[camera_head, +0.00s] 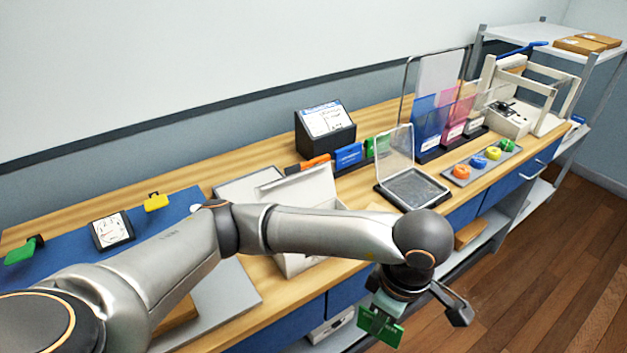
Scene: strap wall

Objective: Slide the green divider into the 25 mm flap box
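A green divider (381,327), a small flat plate, hangs at my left gripper (388,305), beyond the table's front edge. I cannot read any 25 mm mark, so I cannot tell which is the named box. My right gripper is not in view.
A dark sign stand (325,128), coloured upright panels (427,120), a tray of coloured rings (480,163) and a white frame (530,95) line the back and right.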

